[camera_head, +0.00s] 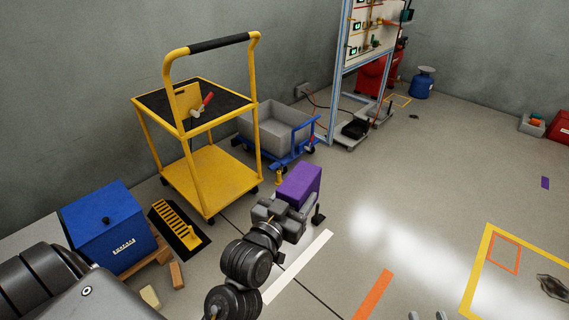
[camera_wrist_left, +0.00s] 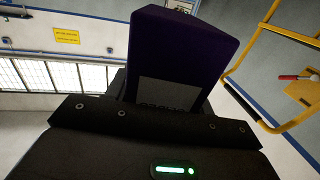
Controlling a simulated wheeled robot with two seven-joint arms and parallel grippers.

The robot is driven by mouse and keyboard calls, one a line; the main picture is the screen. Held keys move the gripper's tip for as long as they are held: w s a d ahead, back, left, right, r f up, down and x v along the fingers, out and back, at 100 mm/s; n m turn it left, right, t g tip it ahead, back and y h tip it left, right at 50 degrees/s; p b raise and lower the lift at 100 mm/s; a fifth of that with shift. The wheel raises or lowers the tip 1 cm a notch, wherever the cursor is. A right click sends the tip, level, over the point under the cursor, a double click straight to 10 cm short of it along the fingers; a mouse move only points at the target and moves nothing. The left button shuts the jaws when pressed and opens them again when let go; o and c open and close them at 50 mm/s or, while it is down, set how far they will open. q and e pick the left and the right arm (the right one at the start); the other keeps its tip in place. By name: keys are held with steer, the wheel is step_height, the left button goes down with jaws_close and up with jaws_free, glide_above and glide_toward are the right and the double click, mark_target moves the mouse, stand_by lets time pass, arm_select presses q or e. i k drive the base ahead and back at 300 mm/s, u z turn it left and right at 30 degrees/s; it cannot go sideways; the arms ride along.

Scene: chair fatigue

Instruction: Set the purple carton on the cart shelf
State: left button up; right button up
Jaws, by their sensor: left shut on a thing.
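My left gripper (camera_head: 284,208) is shut on the purple carton (camera_head: 299,184) and holds it up in front of the cart, to its right in the head view. The carton also fills the upper middle of the left wrist view (camera_wrist_left: 180,50), with a grey label low on its face. The yellow cart (camera_head: 208,118) has a black-topped upper shelf (camera_head: 222,92) and a bare yellow lower shelf (camera_head: 212,180). The carton is apart from both shelves. Two grey tips of my right gripper (camera_head: 427,316) show apart at the bottom edge; the rest is out of frame.
A yellow board (camera_head: 186,100) and a red-handled tool (camera_head: 204,105) are on the upper shelf. A blue box (camera_head: 108,228) stands left of the cart. A grey tub on a blue trolley (camera_head: 275,130) stands behind right. Open floor lies to the right.

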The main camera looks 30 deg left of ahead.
mark_target(225, 187)
steer(key=z, duration=0.45)
steer(key=i, duration=1.8)
steer(key=u, duration=0.45)
steer(key=i, duration=1.1)
steer(key=u, duration=1.6)
steer(key=i, duration=0.5)
steer(key=u, duration=0.35)
